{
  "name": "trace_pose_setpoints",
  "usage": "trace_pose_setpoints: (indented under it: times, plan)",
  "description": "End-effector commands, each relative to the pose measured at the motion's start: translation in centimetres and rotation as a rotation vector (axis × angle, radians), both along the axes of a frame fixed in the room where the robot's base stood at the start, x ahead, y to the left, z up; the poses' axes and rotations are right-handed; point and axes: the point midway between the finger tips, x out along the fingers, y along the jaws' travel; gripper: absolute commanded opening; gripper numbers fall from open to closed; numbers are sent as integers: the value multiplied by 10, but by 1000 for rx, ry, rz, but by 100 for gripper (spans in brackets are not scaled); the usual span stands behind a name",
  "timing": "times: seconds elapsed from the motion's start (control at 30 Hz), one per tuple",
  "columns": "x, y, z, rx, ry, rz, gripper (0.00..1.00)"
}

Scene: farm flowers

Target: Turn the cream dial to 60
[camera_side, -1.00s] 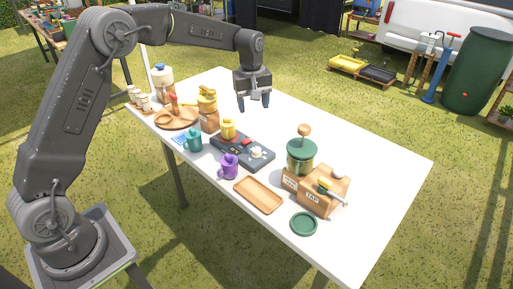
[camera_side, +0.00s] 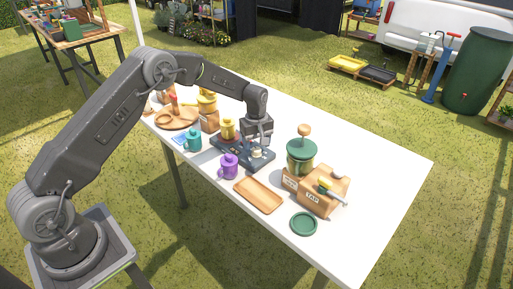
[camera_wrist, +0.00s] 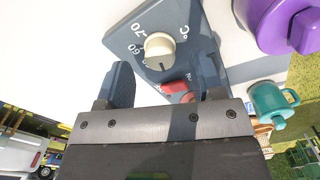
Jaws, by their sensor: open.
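The cream dial (camera_side: 257,153) sits at the near right end of the dark control panel (camera_side: 262,163). In the wrist view the dial (camera_wrist: 160,44) is round, with a dark mark on its lower edge in the picture. White figures 60 and 70 stand left of it, and °C stands right of it. The mark does not point at the 60. My gripper (camera_side: 257,146) is low over this end of the panel, pointing down. In the wrist view my gripper (camera_wrist: 166,78) has its fingers apart, with the dial ahead between them. I cannot tell whether either finger touches it.
A red switch (camera_wrist: 174,87) is close to the dial. A yellow pot (camera_side: 228,130) stands on the panel's far end.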

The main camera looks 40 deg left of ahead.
Motion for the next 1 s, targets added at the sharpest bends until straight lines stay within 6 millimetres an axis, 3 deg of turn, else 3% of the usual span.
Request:
trace_pose_setpoints:
  times: [0.2, 0.5, 1.0]
  plan:
    - [0, 0, -18, 0, 0, 0, 61]
    - [0, 0, -20, 0, -1, 0, 61]
    - [0, 0, -20, 0, 0, 0, 14]
